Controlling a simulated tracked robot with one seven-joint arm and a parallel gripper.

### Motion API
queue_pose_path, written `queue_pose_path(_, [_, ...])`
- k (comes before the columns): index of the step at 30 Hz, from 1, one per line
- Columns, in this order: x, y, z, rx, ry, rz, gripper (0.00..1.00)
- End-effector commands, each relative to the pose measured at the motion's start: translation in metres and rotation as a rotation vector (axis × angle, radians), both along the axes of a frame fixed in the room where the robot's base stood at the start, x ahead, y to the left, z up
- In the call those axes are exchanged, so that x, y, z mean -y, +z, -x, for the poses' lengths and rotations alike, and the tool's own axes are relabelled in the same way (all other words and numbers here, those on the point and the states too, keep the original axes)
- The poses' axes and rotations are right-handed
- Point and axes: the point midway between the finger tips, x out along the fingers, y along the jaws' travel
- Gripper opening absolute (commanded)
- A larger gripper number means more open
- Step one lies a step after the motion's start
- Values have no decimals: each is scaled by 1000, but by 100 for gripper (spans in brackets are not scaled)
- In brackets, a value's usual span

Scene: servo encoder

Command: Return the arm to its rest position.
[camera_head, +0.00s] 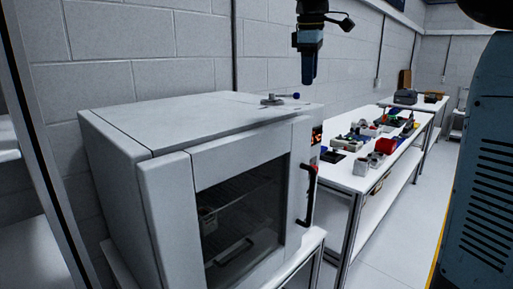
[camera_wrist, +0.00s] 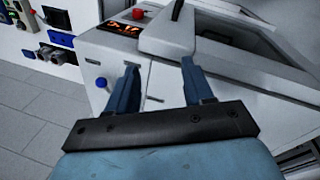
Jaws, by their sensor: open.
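My gripper (camera_head: 309,68) hangs above the right rear of a white oven in the camera_head view, pointing down. In the camera_wrist view my gripper (camera_wrist: 157,88) shows two blue fingers spread apart with nothing between them. The white oven (camera_head: 190,115) stands below it, with a dark glass door and a black and red handle (camera_head: 309,195).
A long white bench (camera_head: 350,178) with several small parts and a red object (camera_head: 386,146) runs along the wall to the right. A grey block wall (camera_head: 150,60) is behind the oven. A blue louvred cabinet-like body (camera_head: 485,170) fills the right edge. Floor is clear between.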

Motion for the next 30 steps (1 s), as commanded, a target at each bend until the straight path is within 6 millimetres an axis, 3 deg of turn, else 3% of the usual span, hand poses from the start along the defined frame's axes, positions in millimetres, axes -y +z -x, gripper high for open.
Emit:
queue_pose_path(8, [9, -11, 32, 40, -117, -20, 51])
queue_pose_path(14, [22, -26, 68, 83, -252, -53, 51])
queue_pose_path(23, [53, -77, 150, 179, -568, -164, 51])
queue_pose_path(30, [76, -133, 215, 245, -826, -289, 51])
